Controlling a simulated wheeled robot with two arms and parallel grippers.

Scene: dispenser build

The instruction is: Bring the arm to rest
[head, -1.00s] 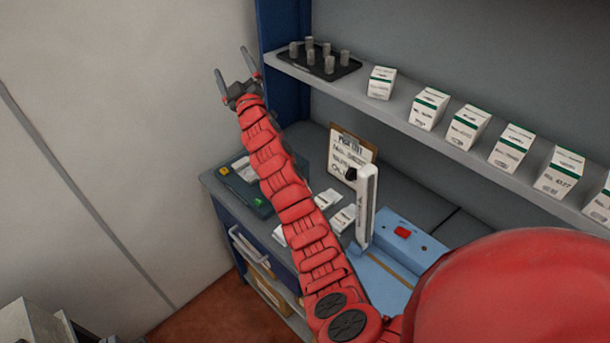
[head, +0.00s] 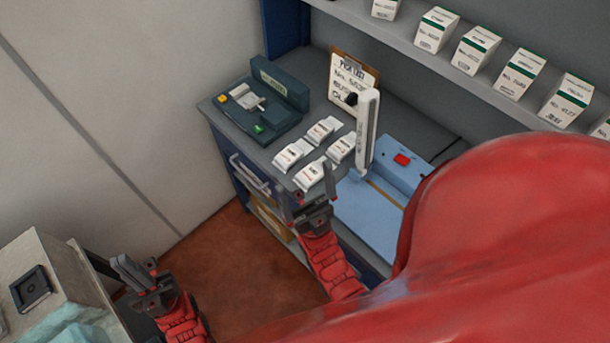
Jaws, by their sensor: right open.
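My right gripper (head: 306,190) is open and empty, at the front edge of the counter. In the picture its fingers overlap the area just below the white packets (head: 312,174). I cannot tell whether it touches anything. Its red arm comes up from below. My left gripper (head: 138,270) is low at the left, over the floor near a grey-beige unit. Its dark fingers show at an angle that hides whether they are apart, and nothing is visibly held.
On the counter (head: 228,117) stand a dark green device (head: 270,100), a clipboard sign (head: 351,80), a white upright post (head: 367,130) and a blue base (head: 365,205). Boxes (head: 478,48) line the shelf above. A beige unit (head: 70,275) stands at lower left. Floor shows between.

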